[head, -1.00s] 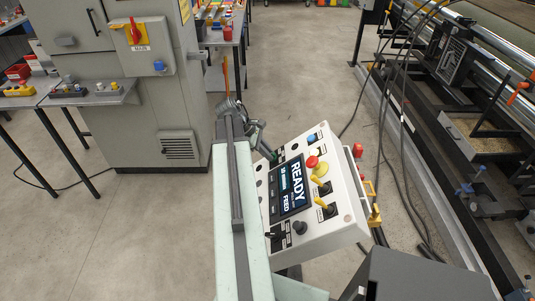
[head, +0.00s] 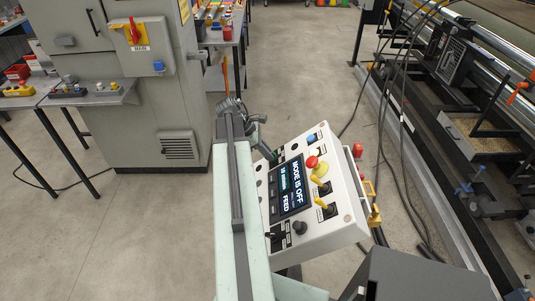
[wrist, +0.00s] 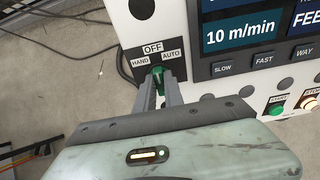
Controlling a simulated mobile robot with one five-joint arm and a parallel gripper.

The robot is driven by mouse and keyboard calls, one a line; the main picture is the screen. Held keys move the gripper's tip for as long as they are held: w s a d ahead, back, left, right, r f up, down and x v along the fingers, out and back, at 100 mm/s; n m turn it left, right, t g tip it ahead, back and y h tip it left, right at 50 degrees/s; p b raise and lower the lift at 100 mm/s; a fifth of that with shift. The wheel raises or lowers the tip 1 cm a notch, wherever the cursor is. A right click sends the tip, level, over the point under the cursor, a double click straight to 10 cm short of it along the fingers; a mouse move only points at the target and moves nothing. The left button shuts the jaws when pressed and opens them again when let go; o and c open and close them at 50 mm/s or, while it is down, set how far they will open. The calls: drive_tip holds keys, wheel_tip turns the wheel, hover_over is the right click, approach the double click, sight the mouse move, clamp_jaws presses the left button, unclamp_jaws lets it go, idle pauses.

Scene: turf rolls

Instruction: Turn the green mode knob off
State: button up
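The green mode knob (wrist: 157,75) is on the white control panel (wrist: 120,15), below the labels HAND, OFF and AUTO. Its grip stands roughly upright, toward OFF. My gripper (wrist: 159,84) has one finger on each side of the knob and is closed on it; the fingers hide part of it. In the head view my gripper (head: 268,153) is at the far left edge of the white panel (head: 345,232). The panel's screen (head: 292,187) reads "MODE IS OFF".
A red-topped yellow button (head: 313,162) and yellow-marked switches sit right of the screen. A grey cabinet (head: 170,110) stands at the back left. Cables (head: 385,110) hang beside the machine frame (head: 470,190) on the right.

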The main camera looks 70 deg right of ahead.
drive_tip(key=o, duration=0.4)
drive_tip(key=shift+s+a+f, duration=0.1)
drive_tip(key=shift+a+f, duration=0.05)
drive_tip(key=shift+a, duration=0.1)
drive_tip(key=shift+o, duration=0.2)
drive_tip(key=shift+d, duration=0.35)
drive_tip(key=shift+a, duration=0.1)
drive_tip(key=p+v, duration=0.6)
drive_tip(key=v, duration=0.1)
drive_tip(key=shift+r+p, duration=0.4)
